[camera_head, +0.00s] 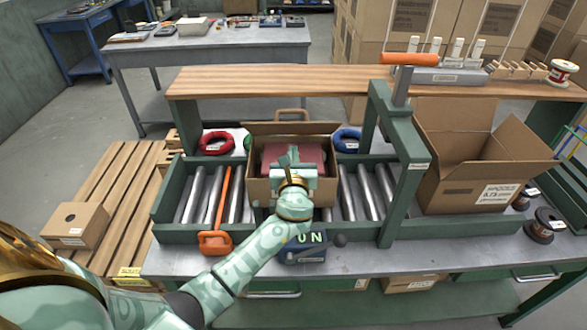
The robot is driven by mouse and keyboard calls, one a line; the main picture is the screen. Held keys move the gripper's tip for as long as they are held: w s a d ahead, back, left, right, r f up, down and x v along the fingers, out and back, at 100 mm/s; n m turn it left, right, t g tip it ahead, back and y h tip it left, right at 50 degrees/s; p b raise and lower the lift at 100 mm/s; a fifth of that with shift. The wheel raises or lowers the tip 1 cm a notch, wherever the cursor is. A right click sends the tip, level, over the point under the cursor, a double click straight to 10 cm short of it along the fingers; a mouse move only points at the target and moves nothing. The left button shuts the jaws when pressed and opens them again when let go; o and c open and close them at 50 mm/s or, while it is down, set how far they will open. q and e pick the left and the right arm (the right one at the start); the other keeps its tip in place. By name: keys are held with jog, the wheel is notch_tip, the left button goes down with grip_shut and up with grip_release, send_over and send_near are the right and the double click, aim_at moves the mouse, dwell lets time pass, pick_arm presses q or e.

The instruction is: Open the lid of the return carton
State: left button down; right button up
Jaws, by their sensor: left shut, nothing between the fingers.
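A brown carton (262,190) stands on the metal rollers in the middle of the bench, and I take it for the return carton. Its top stands open, with a flap raised at the back, and a pinkish-red thing shows inside. My left gripper (288,161) is over the carton's front edge and opening, fingers pointing away from me. It is shut with nothing between the fingers. It hides part of the carton's front and contents; I cannot tell whether it touches the carton. My right gripper is not in view.
A large open carton (455,188) stands on the right. A green post (397,190) with an orange-handled tool (408,59) above is right of the rollers. An orange tool (216,240) leans at the left rollers. Red (216,143) and blue (347,140) rings lie behind.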

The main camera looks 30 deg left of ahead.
aim_at(292, 127)
pick_arm(q)
jog(key=shift+w+a+r+p, duration=0.2)
jog(key=shift+w+a+r, duration=0.35)
jog(key=shift+w+r, duration=0.3)
jog(key=shift+w+a+r+p, duration=0.2)
jog(key=shift+w+a+r, duration=0.35)
jog(key=shift+w, duration=0.35)
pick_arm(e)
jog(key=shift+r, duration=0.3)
pick_arm(q)
jog(key=shift+r, duration=0.15)
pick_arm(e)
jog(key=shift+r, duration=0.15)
